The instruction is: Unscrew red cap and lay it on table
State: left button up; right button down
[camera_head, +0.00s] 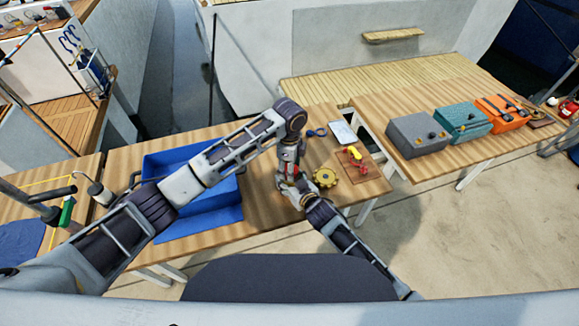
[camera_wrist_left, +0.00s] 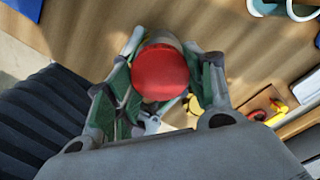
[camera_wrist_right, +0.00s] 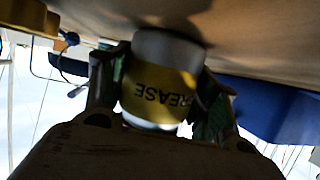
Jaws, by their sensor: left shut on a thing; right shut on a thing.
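A round red cap (camera_wrist_left: 160,72) sits between the fingers of my left gripper (camera_wrist_left: 166,62), which is shut on it. A pale cylindrical body shows just behind the cap. A white grease container (camera_wrist_right: 158,46) with a yellow label reading "GREASE" is between the fingers of my right gripper (camera_wrist_right: 160,88), which is shut on it. In the head view, my left gripper (camera_head: 290,172) points down from above and my right gripper (camera_head: 297,186) comes in from the lower right, close together over the table (camera_head: 262,222). The joint between cap and container is hidden.
A blue tray (camera_head: 215,222) is left of the grippers. A yellow gear-like ring (camera_head: 325,178) and a small board (camera_head: 363,170) with red and yellow items are at right. Grey (camera_head: 416,137), teal (camera_head: 463,121) and orange (camera_head: 502,113) boxes stand on the second table.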

pick_arm(q)
jog(key=n, duration=0.7)
jog(key=shift+s+n, duration=0.1)
jog(key=shift+n, duration=0.3)
jog(key=n, duration=0.4)
jog(key=shift+d, duration=0.1)
jog(key=n, duration=0.7)
jog(key=shift+n, duration=0.3)
jog(key=n, duration=0.3)
jog(key=shift+r+n, duration=0.1)
jog(key=shift+n, duration=0.3)
jog(key=n, duration=0.8)
